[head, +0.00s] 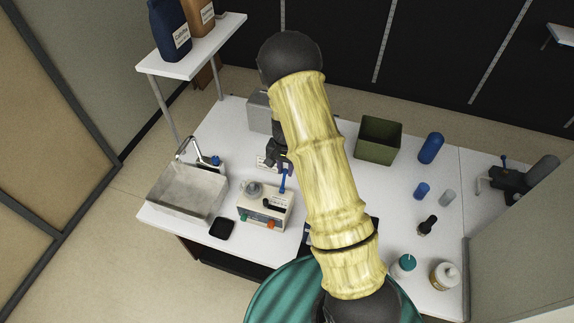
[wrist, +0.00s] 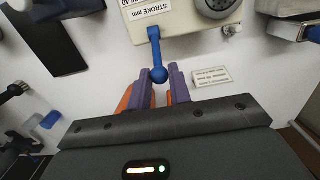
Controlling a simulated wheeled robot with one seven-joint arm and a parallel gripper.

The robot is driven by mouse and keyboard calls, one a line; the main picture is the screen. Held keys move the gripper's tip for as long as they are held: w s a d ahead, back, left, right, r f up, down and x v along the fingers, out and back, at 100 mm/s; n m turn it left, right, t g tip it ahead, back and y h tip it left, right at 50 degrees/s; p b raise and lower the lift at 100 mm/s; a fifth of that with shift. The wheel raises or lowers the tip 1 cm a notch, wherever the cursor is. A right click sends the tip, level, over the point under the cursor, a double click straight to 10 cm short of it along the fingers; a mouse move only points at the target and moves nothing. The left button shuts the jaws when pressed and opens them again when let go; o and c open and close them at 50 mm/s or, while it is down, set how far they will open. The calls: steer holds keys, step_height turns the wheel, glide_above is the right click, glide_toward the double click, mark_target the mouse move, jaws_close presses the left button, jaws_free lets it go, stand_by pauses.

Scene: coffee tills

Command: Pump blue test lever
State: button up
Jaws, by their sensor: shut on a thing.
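The test device (head: 263,209) is a cream box on the white counter, with a grey round part and an orange knob on it. Its top edge with a "STROKE mm" label also shows in the wrist view (wrist: 180,22). The blue test lever (head: 282,183) stands up from the device. In the wrist view the lever (wrist: 154,48) ends in a blue ball between my gripper's purple and orange fingers. My gripper (wrist: 162,82) is shut on this ball end. In the head view my gripper is small beside the lever and partly hidden by my yellow arm.
A metal sink (head: 187,191) and a black pad (head: 222,228) lie left of the device. A green bin (head: 378,140), blue cylinders (head: 431,148) and bottles (head: 445,275) stand to the right.

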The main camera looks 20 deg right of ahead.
steer(key=shift+s+a+r, duration=0.15)
steer(key=shift+s+a, duration=0.05)
steer(key=shift+s, duration=0.1)
steer(key=shift+s+a, duration=0.1)
steer(key=shift+s+a+r, duration=0.15)
steer(key=shift+s+a, duration=0.2)
steer(key=shift+s, duration=0.2)
steer(key=shift+s+a+r, duration=0.15)
steer(key=shift+s+a, duration=0.2)
steer(key=shift+s, duration=0.2)
steer(key=o, duration=0.9)
steer(key=shift+w, duration=0.1)
steer(key=shift+r, duration=0.5)
steer(key=r+b, duration=0.1)
steer(key=r, duration=0.4)
steer(key=r+b, duration=0.1)
steer(key=r, duration=0.5)
steer(key=r+b, duration=0.1)
steer(key=r, duration=0.4)
steer(key=shift+w+d+r, duration=0.2)
steer(key=shift+w+d, duration=0.05)
steer(key=shift+w, duration=0.05)
steer(key=shift+s, duration=0.1)
